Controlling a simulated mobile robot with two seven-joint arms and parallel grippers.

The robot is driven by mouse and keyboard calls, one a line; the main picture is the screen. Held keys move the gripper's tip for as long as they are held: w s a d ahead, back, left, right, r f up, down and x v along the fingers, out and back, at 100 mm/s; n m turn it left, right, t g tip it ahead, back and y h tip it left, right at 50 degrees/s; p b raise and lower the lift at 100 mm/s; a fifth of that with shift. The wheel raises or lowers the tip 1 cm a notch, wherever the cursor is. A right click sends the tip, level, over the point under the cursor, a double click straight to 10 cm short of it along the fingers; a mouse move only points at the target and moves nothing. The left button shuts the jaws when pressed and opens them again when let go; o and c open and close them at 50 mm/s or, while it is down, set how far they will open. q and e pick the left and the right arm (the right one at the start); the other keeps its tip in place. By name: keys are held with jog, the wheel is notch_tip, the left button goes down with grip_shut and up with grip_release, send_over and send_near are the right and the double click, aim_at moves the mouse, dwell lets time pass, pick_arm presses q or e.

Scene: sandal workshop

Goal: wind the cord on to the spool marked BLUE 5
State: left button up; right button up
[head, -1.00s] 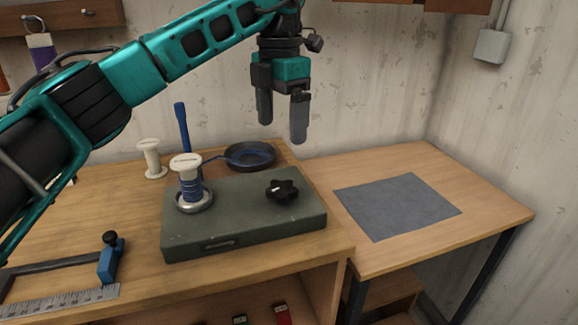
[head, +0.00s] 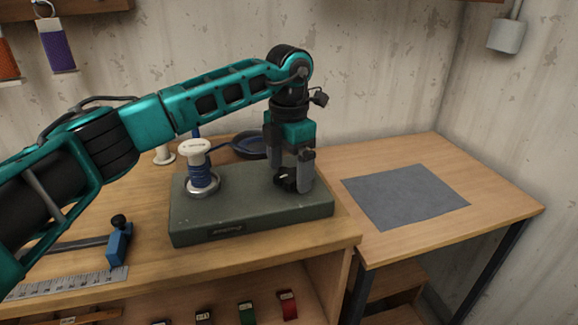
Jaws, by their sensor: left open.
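A white spool (head: 195,148) with blue cord (head: 201,172) wound on it stands upright in a metal seat on the left of a dark green winder box (head: 230,212). The marking on its top is too small to read. The cord runs from the spool toward a dark round dish (head: 248,147) behind the box, partly hidden by my arm. My left gripper (head: 291,183) points down at the right end of the box. Its fingers are open, one on each side of the black knob (head: 286,181), which they partly hide. My right gripper is not in view.
A steel ruler (head: 75,284) and a blue clamp block (head: 119,243) lie at the front left. A grey mat (head: 405,196) lies on the otherwise clear right table. Several coloured tags show on the shelf below.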

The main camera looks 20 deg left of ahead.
pick_arm(q)
jog(key=c, duration=1)
jog(key=shift+c, duration=0.2)
jog(key=shift+m, duration=0.4)
